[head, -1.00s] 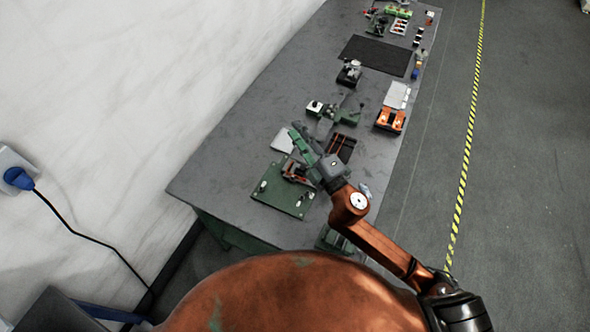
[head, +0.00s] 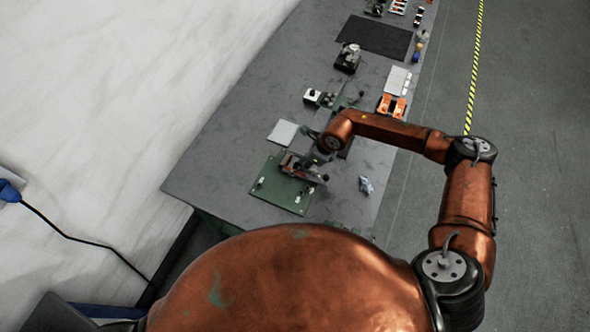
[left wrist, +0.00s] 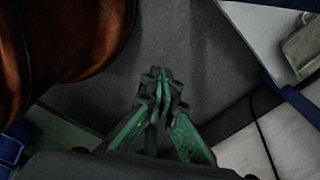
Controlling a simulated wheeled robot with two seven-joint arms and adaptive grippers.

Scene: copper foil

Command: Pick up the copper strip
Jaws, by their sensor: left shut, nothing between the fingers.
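I cannot make out the copper strip now. The small dark tray (head: 346,150), which showed thin orange-copper lines earlier, is mostly hidden behind my right arm. My right gripper (head: 320,156) is over the table, beside the tray and close to the fixture on the green board; it is small and partly covered by its own wrist, so its fingers do not show clearly. My left gripper (left wrist: 163,88) shows in the left wrist view with its green fingers together and empty, above grey floor and away from the table items.
The green board (head: 268,190) carries a red-and-black fixture (head: 297,166). A white pad (head: 283,132), a crumpled clear piece (head: 366,185), orange bins (head: 391,105) and a black mat (head: 374,37) lie on the grey table (head: 225,160). The table's left part is clear.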

